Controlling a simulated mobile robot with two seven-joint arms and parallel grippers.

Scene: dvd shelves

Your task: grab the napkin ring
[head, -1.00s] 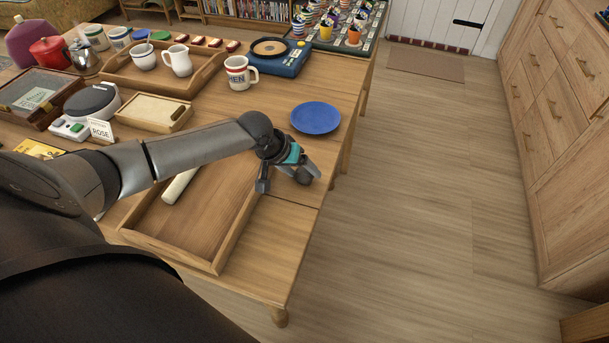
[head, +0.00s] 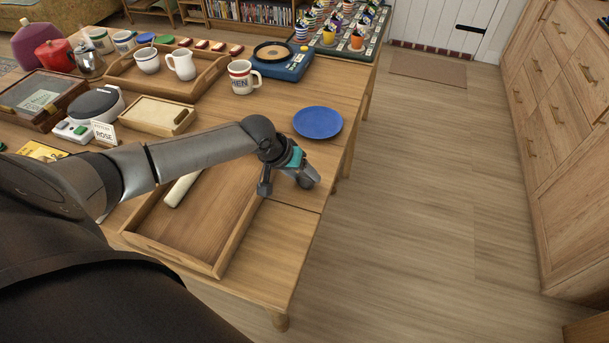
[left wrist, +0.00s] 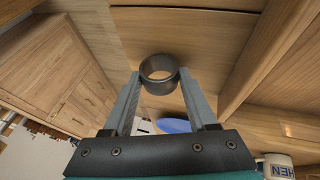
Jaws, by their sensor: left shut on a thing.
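The napkin ring (left wrist: 160,87) is a dark grey, shiny, short open tube. In the left wrist view it sits between the two fingertips of my left gripper (left wrist: 159,78), which touch it on both sides. In the head view my left gripper (head: 289,187) is low at the table's right edge, beside the front tray and nearer than the blue plate. The ring cannot be made out there, as the gripper covers it. My right gripper is not in view.
A wooden tray (head: 206,212) with a pale roll in it lies left of the gripper. A blue plate (head: 318,122) and a white mug (head: 240,78) stand beyond it. Bare tabletop (head: 268,245) lies in front; open floor is to the right.

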